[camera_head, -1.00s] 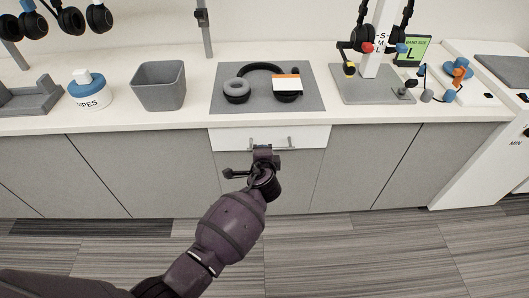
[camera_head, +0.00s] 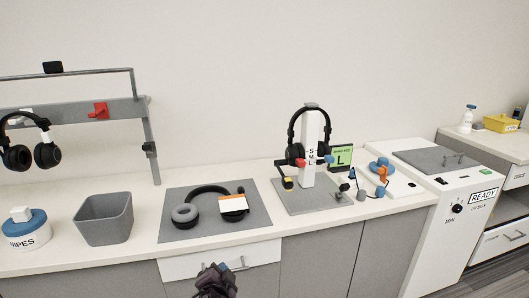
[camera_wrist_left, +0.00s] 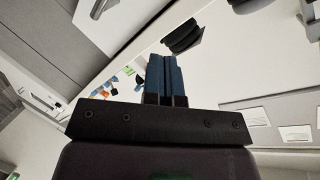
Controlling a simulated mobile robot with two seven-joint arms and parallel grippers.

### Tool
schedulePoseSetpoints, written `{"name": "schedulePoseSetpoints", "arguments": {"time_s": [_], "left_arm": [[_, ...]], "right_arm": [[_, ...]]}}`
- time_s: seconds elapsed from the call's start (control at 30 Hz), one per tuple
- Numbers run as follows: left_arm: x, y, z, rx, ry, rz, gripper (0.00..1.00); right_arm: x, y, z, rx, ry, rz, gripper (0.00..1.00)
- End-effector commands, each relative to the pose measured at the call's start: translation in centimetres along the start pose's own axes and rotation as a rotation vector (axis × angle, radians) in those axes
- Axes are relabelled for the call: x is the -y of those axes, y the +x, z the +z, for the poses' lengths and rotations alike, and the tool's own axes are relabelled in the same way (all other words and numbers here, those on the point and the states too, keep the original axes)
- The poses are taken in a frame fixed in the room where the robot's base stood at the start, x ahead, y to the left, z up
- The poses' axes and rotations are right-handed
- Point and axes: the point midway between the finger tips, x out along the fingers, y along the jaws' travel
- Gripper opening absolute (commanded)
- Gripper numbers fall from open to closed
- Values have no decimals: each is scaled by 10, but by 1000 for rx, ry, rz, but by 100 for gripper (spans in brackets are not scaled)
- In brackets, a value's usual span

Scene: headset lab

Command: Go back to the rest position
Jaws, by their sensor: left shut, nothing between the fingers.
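My left gripper (camera_head: 222,268) shows at the bottom of the head view, in front of the white drawer (camera_head: 185,266) below the counter. It is shut and empty. In the left wrist view its two blue fingers (camera_wrist_left: 164,77) lie together with nothing between them. The drawer looks closed. A black headset (camera_head: 205,205) with an orange and white card on one ear cup lies on a grey mat (camera_head: 180,235) on the counter behind the gripper. My right gripper is not in view.
A grey bin (camera_head: 104,219) and a wipes tub (camera_head: 26,232) stand on the left of the counter. A headset stand (camera_head: 311,150) and a green-screened display (camera_head: 341,157) stand right of the mat. A white UV box (camera_head: 455,210) is at the right.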

Motion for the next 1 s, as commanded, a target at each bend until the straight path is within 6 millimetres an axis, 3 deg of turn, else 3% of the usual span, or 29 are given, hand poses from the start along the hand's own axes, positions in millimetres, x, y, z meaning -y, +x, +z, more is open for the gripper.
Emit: {"name": "schedulePoseSetpoints", "arguments": {"time_s": [0.27, 0.5, 0.77, 1.0], "left_arm": [[12, -66, 37, -58, -379, 65, 0], [14, -143, 87, -45, -642, 114, 0], [9, -231, 144, 43, -791, 146, 0], [-12, -306, 200, 192, -802, 169, 0]], "right_arm": [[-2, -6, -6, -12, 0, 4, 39], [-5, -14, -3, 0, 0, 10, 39], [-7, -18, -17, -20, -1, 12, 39], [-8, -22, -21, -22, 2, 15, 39]]}}
